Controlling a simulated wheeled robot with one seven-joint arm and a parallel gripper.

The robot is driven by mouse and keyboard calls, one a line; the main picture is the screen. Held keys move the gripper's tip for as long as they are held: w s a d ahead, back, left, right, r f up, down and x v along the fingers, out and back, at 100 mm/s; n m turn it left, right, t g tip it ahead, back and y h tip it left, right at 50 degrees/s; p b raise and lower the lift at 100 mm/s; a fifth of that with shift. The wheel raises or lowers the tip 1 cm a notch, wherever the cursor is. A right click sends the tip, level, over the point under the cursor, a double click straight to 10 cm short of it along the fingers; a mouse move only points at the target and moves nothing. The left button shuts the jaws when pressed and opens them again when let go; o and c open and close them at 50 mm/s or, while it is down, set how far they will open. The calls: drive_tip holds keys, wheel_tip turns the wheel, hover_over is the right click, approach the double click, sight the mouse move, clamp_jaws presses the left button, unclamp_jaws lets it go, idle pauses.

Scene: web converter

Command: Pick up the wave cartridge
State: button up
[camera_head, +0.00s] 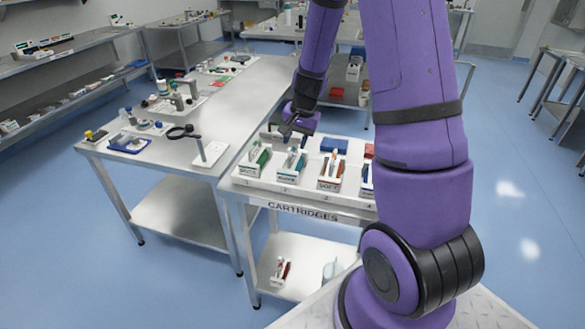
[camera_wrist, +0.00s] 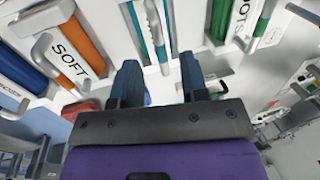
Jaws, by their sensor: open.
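A teal cartridge, likely the wave cartridge (camera_head: 290,161), stands in the second holder of the cartridge rack, between a green one and an orange one. Its label is too small to read in the head view. In the wrist view the teal cartridge (camera_wrist: 158,35) lies beyond and roughly in line with the gap between my fingers. My gripper (camera_head: 286,135) is above and just behind that holder. In the wrist view my gripper (camera_wrist: 158,70) is open, with nothing between its two dark fingers.
The orange SOFT cartridge (camera_wrist: 78,40) and green cartridge (camera_wrist: 220,20) stand close on either side. A blue cartridge (camera_head: 367,181) is farther right, partly hidden by my arm. A steel table (camera_head: 226,113) with tools stands to the left. Open blue floor (camera_head: 517,180) lies at right.

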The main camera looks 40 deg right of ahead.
sight(293, 150)
drive_tip(key=shift+w+a+f, duration=0.1)
drive_tip(key=shift+w+f, duration=0.05)
drive_tip(key=shift+f, duration=0.6)
drive_tip(key=shift+w+a+f, duration=0.1)
drive_tip(key=shift+f, duration=0.65)
drive_tip(key=shift+w+a+f, duration=0.1)
drive_tip(key=shift+w+f, duration=0.05)
drive_tip(key=shift+f, duration=0.6)
clamp_jaws()
